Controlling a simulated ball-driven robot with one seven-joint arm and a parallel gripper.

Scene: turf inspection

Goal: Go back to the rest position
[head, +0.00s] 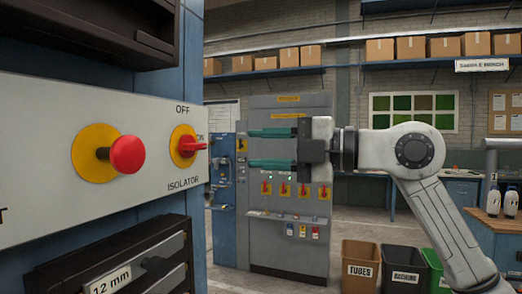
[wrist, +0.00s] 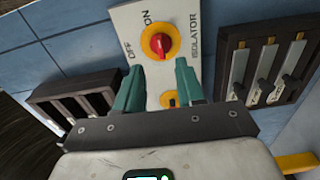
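My gripper (head: 271,148) is open, with its two green fingers apart and pointing left in the head view. Nothing shows between the fingers there. The wrist view also shows my gripper (wrist: 158,84) open, with the white isolator panel beyond the fingers. The red isolator switch (head: 188,146) sits on a yellow disc, its handle pointing toward ON. It also shows in the wrist view (wrist: 160,44), beyond the fingertips and apparently clear of them. A red mushroom button (head: 127,155) on a yellow disc is left of the switch.
The panel (head: 50,110) is on a blue cabinet close at left, with dark racks above and below. A grey control cabinet (head: 285,220) stands behind my gripper. Bins (head: 372,268) stand at lower right, near a wooden-topped bench (head: 500,222). Shelved boxes are high behind.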

